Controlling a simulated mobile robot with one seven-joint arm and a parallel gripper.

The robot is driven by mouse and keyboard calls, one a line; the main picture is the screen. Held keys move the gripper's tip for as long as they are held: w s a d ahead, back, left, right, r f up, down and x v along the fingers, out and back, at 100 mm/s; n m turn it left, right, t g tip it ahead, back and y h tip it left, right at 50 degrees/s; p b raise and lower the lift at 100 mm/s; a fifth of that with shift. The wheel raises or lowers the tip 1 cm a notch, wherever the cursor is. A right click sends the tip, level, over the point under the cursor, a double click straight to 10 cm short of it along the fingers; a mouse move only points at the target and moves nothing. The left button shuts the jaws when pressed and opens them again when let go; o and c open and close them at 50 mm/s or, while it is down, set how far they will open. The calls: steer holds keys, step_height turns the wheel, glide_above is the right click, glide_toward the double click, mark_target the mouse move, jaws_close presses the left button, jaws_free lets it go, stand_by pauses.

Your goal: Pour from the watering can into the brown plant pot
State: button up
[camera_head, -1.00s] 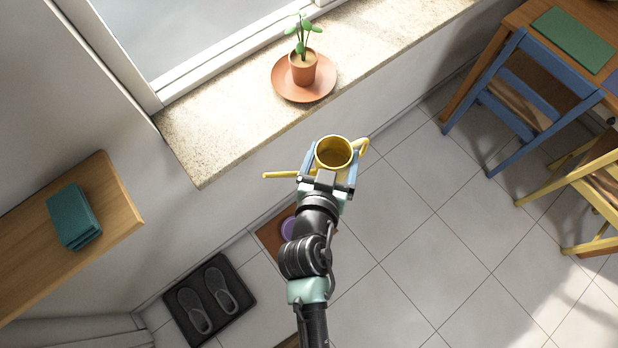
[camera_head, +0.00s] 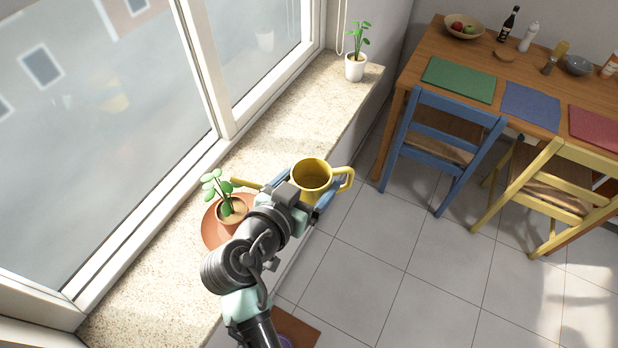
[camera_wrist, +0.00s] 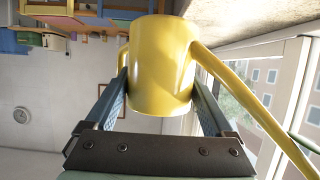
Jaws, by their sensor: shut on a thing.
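My gripper (camera_head: 308,201) is shut on the yellow watering can (camera_head: 312,174). The wrist view shows the can (camera_wrist: 160,68) between the two fingers, with its spout running to the lower right and its handle on the left. In the head view the can looks upright, its handle to the right and its spout pointing left toward the plant. The brown plant pot (camera_head: 232,212) with a green plant stands on a terracotta saucer (camera_head: 211,229) on the windowsill. The spout tip shows close to the plant; my arm hides part of the pot and saucer.
The speckled windowsill (camera_head: 277,128) runs along the window. A white pot (camera_head: 355,67) with a plant stands at its far end. A blue chair (camera_head: 440,150), a yellow chair (camera_head: 545,190) and a laid wooden table (camera_head: 430,55) are at right. The tiled floor between is clear.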

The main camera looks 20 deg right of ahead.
steer(key=shift+s+b, duration=0.15)
steer(key=shift+b, duration=0.25)
steer(key=shift+f+b, duration=0.2)
steer(key=shift+b, duration=0.2)
steer(key=shift+d+f+n+h+b, duration=0.15)
steer(key=shift+f+n+h+b, duration=0.2)
steer(key=shift+h+b, duration=0.45)
steer(key=shift+d+n+b, duration=0.1)
steer(key=shift+n+b, duration=0.25)
steer(key=shift+b, duration=0.5)
steer(key=shift+r+n+t+h+b, duration=0.25)
steer(key=shift+n+t+h+b, duration=0.05)
steer(key=shift+h+b, duration=0.15)
steer(key=shift+r+n+t+h+b, duration=0.2)
steer(key=shift+r+n+h+b, duration=0.3)
steer(key=shift+r, duration=0.35)
steer(key=shift+r+n+t+h+b, duration=0.2)
steer(key=shift+r+n+h+b, duration=0.15)
steer(key=shift+r+b, duration=0.35)
stand_by(3.5)
